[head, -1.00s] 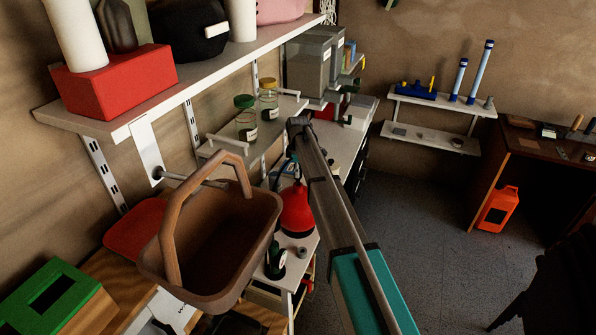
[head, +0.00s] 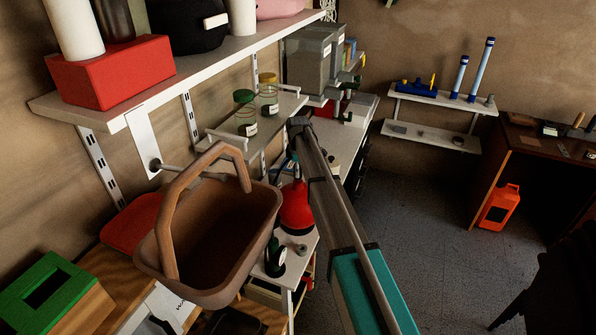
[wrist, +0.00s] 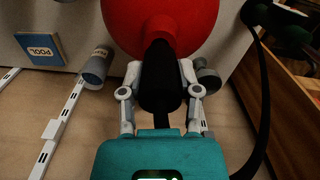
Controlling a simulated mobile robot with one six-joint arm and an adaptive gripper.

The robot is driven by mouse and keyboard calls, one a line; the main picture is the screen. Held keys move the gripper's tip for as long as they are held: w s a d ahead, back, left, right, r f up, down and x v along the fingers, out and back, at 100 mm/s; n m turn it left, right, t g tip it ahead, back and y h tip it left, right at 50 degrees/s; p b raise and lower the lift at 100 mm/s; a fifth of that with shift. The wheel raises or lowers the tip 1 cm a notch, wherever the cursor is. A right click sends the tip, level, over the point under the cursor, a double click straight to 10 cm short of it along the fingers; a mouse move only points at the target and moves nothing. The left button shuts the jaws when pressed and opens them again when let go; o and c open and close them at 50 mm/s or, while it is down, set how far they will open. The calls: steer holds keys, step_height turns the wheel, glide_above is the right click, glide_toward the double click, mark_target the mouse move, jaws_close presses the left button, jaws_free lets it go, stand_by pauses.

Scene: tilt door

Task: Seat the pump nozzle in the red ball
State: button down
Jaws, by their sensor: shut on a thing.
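In the wrist view my gripper (wrist: 160,72) is shut on a black, tapered piece (wrist: 160,90), which looks like the pump nozzle. Its narrow end points up the picture at the large red ball (wrist: 192,22) and overlaps it. I cannot tell whether its tip is in the ball, touching it or just short of it. A black hose or strap (wrist: 262,110) runs down the right side. In the head view a red rounded object (head: 295,208) stands on a white surface beside my arm. My gripper is not clearly visible there.
A brown basket (head: 262,205) hangs close to the left of my arm. A white shelf (head: 95,115) with a red box (head: 110,72) is above. Jars (head: 245,115) stand on a smaller shelf.

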steer(key=shift+f+b, duration=0.75)
steer(key=shift+c, duration=1.1)
jaws_free()
steer(key=shift+r, duration=0.1)
